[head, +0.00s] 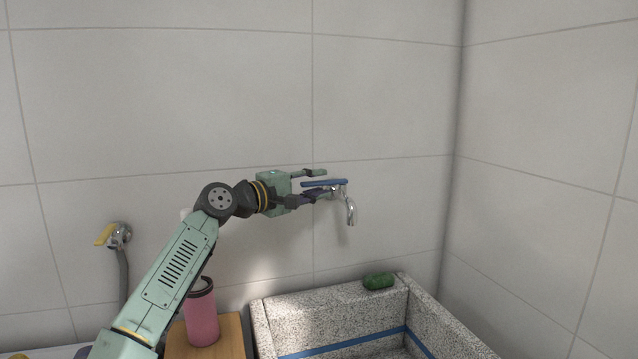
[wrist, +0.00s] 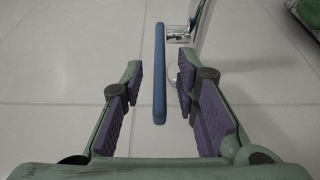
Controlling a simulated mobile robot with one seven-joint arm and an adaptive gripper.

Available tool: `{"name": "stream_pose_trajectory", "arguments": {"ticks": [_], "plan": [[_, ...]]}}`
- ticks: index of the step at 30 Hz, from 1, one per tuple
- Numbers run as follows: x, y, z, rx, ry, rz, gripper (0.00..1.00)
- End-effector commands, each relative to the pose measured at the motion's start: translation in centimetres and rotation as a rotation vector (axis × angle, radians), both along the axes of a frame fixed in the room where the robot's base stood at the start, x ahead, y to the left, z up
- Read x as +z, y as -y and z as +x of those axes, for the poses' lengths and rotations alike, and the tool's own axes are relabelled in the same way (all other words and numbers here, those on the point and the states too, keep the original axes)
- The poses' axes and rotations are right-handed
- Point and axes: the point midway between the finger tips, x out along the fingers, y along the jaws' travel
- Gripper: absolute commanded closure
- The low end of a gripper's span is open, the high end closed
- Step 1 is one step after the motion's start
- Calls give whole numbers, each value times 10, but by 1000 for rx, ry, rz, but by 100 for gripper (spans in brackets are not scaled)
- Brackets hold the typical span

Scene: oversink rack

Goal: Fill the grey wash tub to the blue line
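The grey speckled wash tub (head: 285,308) stands at the bottom of the head view, with the blue line (head: 345,343) along its inner walls. Its floor and any water in it are cut off by the frame. A chrome tap (head: 351,212) with a blue lever handle (head: 340,182) is on the wall above the tub. No water shows at its spout. My gripper (head: 322,184) is open at the lever. In the wrist view, the blue lever (wrist: 159,90) lies between the purple-padded fingers of my gripper (wrist: 160,76), with a gap on both sides.
A green sponge-like item (head: 379,281) sits on the tub's back rim. A pink bottle (head: 202,315) stands on a wooden surface (head: 232,340) left of the tub. Another tap with a yellow handle (head: 105,235) and a hose (head: 123,280) is on the wall at left.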

Motion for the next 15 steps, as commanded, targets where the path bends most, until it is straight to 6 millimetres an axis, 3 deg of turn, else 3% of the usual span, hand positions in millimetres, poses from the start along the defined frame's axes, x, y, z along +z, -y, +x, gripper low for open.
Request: {"name": "stream_pose_trajectory", "arguments": {"ticks": [4,15], "plan": [[0,0,0,0,0,0,73],[0,0,0,0,0,0,98]]}}
